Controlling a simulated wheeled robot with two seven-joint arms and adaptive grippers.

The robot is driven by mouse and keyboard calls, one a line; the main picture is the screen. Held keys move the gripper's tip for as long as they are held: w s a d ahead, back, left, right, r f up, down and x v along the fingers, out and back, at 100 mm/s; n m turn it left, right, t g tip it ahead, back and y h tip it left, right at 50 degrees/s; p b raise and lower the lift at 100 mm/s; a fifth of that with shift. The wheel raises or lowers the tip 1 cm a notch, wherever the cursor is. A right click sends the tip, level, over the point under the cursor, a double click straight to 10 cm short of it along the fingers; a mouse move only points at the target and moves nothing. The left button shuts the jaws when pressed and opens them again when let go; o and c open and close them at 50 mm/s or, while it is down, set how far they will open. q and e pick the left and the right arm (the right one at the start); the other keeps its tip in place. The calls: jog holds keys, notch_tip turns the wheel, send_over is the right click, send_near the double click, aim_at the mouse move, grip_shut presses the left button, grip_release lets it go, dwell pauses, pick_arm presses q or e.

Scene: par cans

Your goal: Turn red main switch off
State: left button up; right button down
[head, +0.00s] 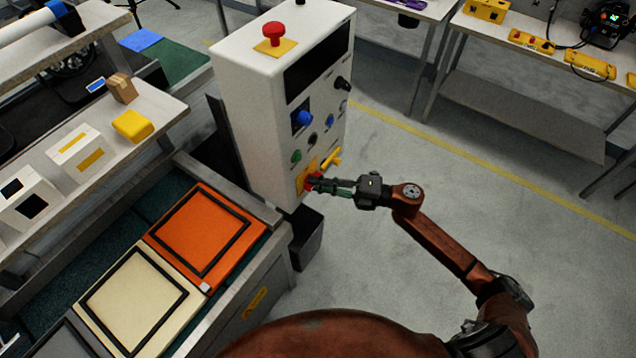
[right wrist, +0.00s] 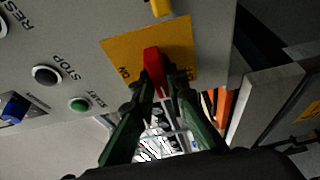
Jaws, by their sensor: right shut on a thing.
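The red main switch (right wrist: 153,64) sits on a yellow plate (right wrist: 122,50) low on the white control cabinet (head: 243,122). In the head view the red switch (head: 312,181) is partly hidden by my right gripper (head: 325,184). In the right wrist view the green fingers of my right gripper (right wrist: 165,88) are on both sides of the red handle and shut on it. The handle stands roughly along the gripper's line in that view. My left gripper is not in view.
A yellow handle (head: 332,157) juts out just beside the switch. A blue knob (head: 302,118), a green button (head: 296,156) and a red emergency button (head: 274,32) are on the cabinet. A conveyor with an orange tray (head: 171,246) stands at left. The floor at right is clear.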

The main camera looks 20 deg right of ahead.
dwell(0.5)
jog(key=c, duration=1.9)
grip_release()
jog(key=shift+c, duration=0.2)
jog(key=v, duration=1.2)
